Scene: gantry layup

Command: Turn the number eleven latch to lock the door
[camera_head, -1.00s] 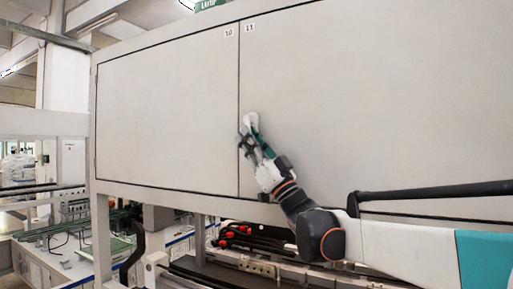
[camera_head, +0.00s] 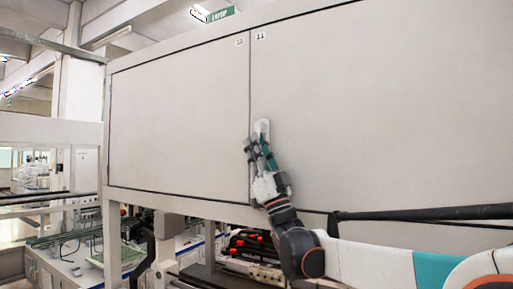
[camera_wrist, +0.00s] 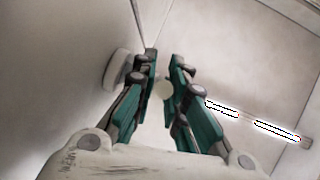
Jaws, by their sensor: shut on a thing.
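The number eleven latch (camera_head: 262,127) is a small pale piece on the grey door (camera_head: 400,110), just right of the seam between the two doors. The door carries the label 11 (camera_head: 261,36) at its top left corner. My gripper (camera_head: 256,143), with green and dark fingers, is at the latch and shut on it.
The left door (camera_head: 180,125), labelled 10, lies flat in the frame beside the seam. A dark bar (camera_head: 420,213) runs across the lower right. Below the doors are rails and red-tipped parts (camera_head: 238,243). The door face around my gripper is clear.

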